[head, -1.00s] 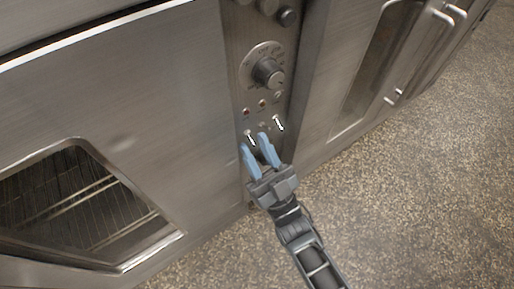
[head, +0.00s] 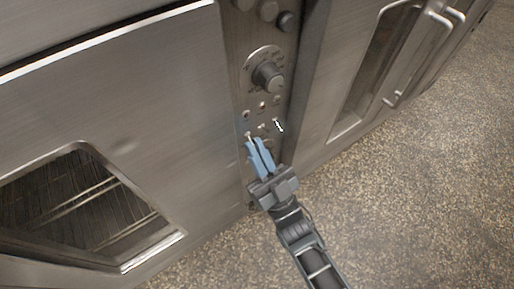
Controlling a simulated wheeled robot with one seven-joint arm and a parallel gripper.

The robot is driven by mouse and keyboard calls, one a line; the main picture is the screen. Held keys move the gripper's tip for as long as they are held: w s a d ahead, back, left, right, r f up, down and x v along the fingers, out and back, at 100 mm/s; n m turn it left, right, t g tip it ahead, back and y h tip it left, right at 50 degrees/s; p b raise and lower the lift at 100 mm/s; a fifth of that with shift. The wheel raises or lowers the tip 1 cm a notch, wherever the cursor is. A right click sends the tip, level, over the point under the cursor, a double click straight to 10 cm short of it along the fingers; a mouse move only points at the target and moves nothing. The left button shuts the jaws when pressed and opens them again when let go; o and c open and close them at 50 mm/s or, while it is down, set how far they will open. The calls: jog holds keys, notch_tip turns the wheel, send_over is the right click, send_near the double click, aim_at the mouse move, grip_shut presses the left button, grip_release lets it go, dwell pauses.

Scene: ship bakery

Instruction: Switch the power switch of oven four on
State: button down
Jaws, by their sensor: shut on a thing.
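The oven control panel (head: 243,60) carries two small toggle switches side by side, low down. My gripper (head: 254,144) is at the left toggle switch (head: 249,134), with its blue fingers shut on it. The fingers hide most of this switch, so its position is hard to tell. The right toggle switch (head: 279,126) is bright and stands free, just right of the fingertips. The labels are too small to read, so I cannot tell by text which switch is the power switch or which oven this is.
A large round knob (head: 268,76) sits above the switches, with small indicator lights between. An oven door (head: 150,100) with a window is at left. Another oven door with handles (head: 440,18) is at right. The speckled floor (head: 400,200) at lower right is clear.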

aim_at(247, 132)
jog(key=shift+s+d+r+g+h+p, duration=0.1)
jog(key=shift+r+g+h+p, duration=0.3)
jog(key=shift+p, duration=0.95)
jog(key=shift+s+d+r+g+h+p, duration=0.15)
jog(key=shift+r+g+p, duration=0.35)
jog(key=shift+p, duration=0.8)
jog(key=r+g+h+p, duration=0.1)
jog(key=g+p, duration=0.1)
jog(key=p, duration=0.4)
jog(key=shift+h, duration=0.25)
jog(key=r+g+h+p, duration=0.1)
jog(key=g+p, duration=0.1)
jog(key=p, duration=0.6)
jog(key=shift+g+h, duration=0.4)
jog(key=p, duration=0.2)
jog(key=g+h+p, duration=0.1)
jog(key=p, duration=0.2)
jog(key=shift+a+r+p, duration=0.1)
jog(key=shift+r+p, duration=0.15)
jog(key=shift+p, duration=0.1)
jog(key=shift+g+p, duration=0.5)
jog(key=shift+p, duration=0.3)
jog(key=shift+w+f+h+p, duration=0.1)
jog(key=shift+f+h+p, duration=0.15)
jog(key=shift+p, duration=0.3)
jog(key=c, duration=1.2)
grip_release()
jog(key=shift+c, duration=0.2)
jog(key=shift+r, duration=0.1)
